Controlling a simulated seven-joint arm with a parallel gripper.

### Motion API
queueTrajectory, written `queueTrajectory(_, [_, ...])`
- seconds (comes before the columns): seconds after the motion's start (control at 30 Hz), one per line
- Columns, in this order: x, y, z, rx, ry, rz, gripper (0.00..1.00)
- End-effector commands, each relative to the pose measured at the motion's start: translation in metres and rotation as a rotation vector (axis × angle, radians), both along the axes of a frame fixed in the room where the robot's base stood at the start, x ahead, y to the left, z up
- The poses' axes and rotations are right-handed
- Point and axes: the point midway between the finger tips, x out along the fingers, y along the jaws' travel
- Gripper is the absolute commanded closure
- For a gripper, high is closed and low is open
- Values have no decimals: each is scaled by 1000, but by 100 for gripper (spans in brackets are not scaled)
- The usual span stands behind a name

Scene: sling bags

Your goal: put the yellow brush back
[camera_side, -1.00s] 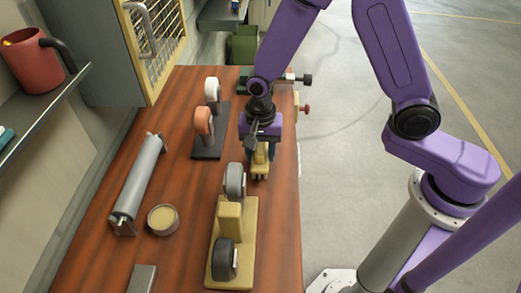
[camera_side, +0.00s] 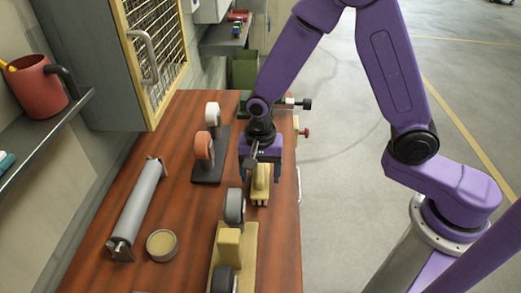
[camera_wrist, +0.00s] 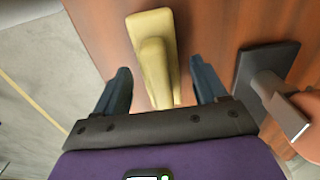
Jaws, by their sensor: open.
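The yellow brush (camera_side: 260,187) is a small yellow block with a narrower upright part on top. It stands on the wooden bench near its right edge, behind a tan dispenser. In the wrist view the brush (camera_wrist: 150,28) lies between and beyond my two spread fingers. My gripper (camera_side: 262,177) is open just above the brush, with one dark blue finger on each side. In the wrist view my gripper (camera_wrist: 160,66) shows gaps between each finger and the brush. Part of the brush's top is hidden by the gripper in the side view.
The tan dispenser with grey rolls (camera_side: 246,243) stands in front. A dark dispenser with orange and white rolls (camera_side: 207,172) is close at left. A grey roller (camera_side: 139,205) and a round tin (camera_side: 162,245) lie further left. A red mug (camera_side: 37,86) sits on a shelf.

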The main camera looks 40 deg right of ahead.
Motion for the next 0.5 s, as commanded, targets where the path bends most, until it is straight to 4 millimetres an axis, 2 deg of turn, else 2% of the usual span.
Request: queueTrajectory(0.5, [1, 0, 89, 2, -4, 0, 28])
